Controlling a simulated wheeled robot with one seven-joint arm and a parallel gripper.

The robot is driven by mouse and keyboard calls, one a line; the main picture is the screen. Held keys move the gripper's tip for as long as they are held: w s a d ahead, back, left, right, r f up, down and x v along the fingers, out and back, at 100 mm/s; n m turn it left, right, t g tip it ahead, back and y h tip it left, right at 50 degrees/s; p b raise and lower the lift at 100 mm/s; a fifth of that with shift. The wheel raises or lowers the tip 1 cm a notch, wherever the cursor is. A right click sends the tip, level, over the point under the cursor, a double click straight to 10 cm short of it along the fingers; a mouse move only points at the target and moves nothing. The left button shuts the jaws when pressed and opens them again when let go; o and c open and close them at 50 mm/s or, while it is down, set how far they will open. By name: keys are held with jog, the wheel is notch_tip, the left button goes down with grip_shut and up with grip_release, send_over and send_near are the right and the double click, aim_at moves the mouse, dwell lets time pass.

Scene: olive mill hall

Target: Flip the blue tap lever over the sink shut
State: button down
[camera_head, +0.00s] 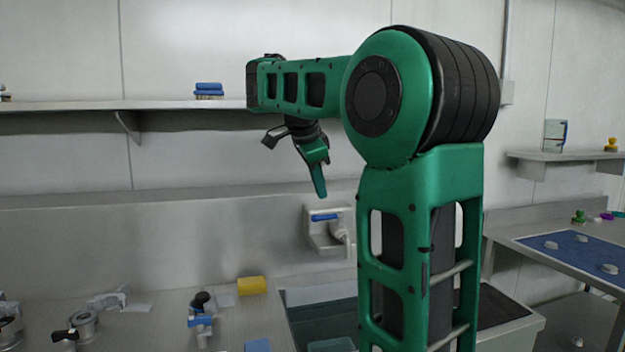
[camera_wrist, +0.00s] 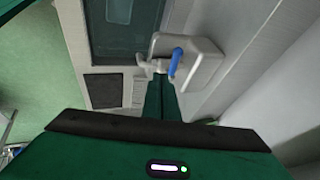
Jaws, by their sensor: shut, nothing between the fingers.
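The blue tap lever (camera_head: 325,217) sits on a pale wall tap (camera_head: 341,234) above the sink (camera_head: 312,310). In the head view the lever lies roughly level, pointing along the wall. My gripper (camera_head: 320,194) hangs from the arm just above the lever, with its fingers together and pointing down; I see a gap between the fingertips and the lever. In the wrist view the blue lever (camera_wrist: 175,62) shows just beyond my closed fingers (camera_wrist: 162,90), with the tap's housing (camera_wrist: 200,60) around it. The sink basin (camera_wrist: 125,28) lies beyond. My arm hides part of the sink in the head view.
A shelf (camera_head: 60,105) runs along the wall behind my arm. A yellow sponge (camera_head: 252,285), a blue-handled valve (camera_head: 201,322) and other fittings stand on the counter left of the sink. A blue-topped table (camera_head: 580,250) stands at the right.

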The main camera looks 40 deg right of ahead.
jog(key=r, duration=0.1)
jog(key=s+a+r, duration=0.1)
jog(key=r+n, duration=0.1)
jog(key=shift+s+a+r, duration=0.15)
jog(key=shift+a, duration=0.1)
send_near(328, 217)
notch_tip(328, 217, down, 3)
jog(key=s, duration=0.2)
jog(key=w+f, duration=0.1)
jog(key=w+d+f, duration=0.1)
jog(key=w, duration=0.1)
jog(key=shift+d, duration=0.1)
dwell(0.4)
jog(key=shift+d, duration=0.15)
